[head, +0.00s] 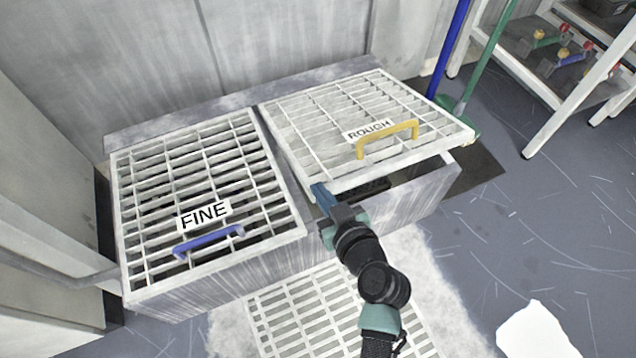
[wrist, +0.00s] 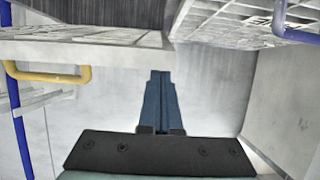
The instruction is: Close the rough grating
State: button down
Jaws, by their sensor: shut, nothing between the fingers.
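The rough grating (head: 345,125) is a pale lattice lid with a yellow handle (head: 388,138) and a ROUGH label. Its front edge is raised above the box, leaving a dark gap below. My gripper (head: 321,194) is shut and empty at its front left corner, beside the gap; whether it touches the grating cannot be told. In the wrist view the blue fingers (wrist: 160,78) point forward, with the edge of the rough grating (wrist: 95,47) and its yellow handle to the left.
The fine grating (head: 190,168), with a blue handle (head: 208,241), lies flat on the left. A white rack (head: 545,92) stands at the right, with blue and green poles near it. A slotted floor panel (head: 330,305) lies in front. The floor at right is mostly open.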

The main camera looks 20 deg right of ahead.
notch_tip(320, 180, down, 9)
jog(key=s+b, duration=0.2)
jog(key=b, duration=0.4)
jog(key=shift+d+b, duration=0.15)
jog(key=shift+b, duration=0.2)
